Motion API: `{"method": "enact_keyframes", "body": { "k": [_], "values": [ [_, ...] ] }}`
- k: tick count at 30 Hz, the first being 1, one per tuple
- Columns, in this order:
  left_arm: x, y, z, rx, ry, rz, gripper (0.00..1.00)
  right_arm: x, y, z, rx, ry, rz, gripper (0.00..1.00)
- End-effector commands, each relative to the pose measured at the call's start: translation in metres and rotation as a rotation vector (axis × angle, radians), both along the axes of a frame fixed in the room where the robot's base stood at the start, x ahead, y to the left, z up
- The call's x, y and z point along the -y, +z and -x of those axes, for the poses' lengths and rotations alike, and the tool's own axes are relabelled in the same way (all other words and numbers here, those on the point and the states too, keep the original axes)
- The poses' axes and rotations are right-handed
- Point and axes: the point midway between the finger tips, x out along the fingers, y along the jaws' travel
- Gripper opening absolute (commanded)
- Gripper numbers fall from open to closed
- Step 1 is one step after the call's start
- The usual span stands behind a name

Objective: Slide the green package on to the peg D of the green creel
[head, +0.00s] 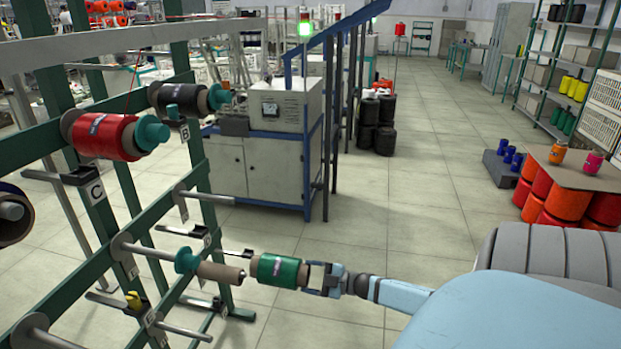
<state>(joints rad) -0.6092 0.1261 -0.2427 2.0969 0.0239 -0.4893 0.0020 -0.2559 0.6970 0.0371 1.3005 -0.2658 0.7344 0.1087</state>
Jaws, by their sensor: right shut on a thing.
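The green package (280,271), a green wound spool with a pale label and a brown core end, is held level in the air. My right gripper (318,279) is shut on its right end. To its left, a peg (150,250) with a teal collar (186,260) and brown sleeve (219,272) sticks out from the green creel (125,185). The sleeve's tip points at the package's left end, with a small gap in the picture. I cannot tell the depth alignment. The letter D is not readable on this peg. My left gripper is not in view.
A red package (105,136) and a black package (182,99) sit on upper pegs. Bare pegs (205,198) stick out above and below. A grey machine cabinet (255,165) stands behind. The floor right of the package is open.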

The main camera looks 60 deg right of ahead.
Motion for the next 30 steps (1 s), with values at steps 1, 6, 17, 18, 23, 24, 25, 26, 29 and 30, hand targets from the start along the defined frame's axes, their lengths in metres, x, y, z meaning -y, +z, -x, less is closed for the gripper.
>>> {"method": "enact_keyframes", "body": {
  "k": [1,6,17,18,23,24,25,26,29,30],
  "values": [
    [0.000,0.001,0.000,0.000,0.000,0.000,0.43,0.001,0.003,-0.001,0.002,0.000,0.000,0.43],
    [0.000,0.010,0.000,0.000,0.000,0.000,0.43,0.012,0.019,-0.005,0.002,0.000,0.002,0.43],
    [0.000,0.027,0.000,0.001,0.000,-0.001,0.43,0.039,0.055,-0.016,0.002,0.000,0.001,0.43],
    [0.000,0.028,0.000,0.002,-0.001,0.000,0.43,0.042,0.059,-0.018,0.002,0.000,0.001,0.43],
    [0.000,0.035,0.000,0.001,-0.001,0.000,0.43,0.054,0.075,-0.023,0.003,0.001,0.001,0.43],
    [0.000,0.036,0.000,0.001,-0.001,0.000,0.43,0.057,0.079,-0.024,0.003,0.001,0.001,0.43],
    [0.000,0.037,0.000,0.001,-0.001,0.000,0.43,0.059,0.082,-0.025,0.003,0.001,0.001,0.43],
    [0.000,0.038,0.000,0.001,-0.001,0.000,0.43,0.062,0.085,-0.026,0.002,0.000,0.001,0.43],
    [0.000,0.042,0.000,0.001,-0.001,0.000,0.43,0.069,0.095,-0.029,0.002,0.000,0.002,0.43],
    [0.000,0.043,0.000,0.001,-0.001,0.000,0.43,0.072,0.099,-0.030,0.002,0.000,0.002,0.43]
  ]
}}
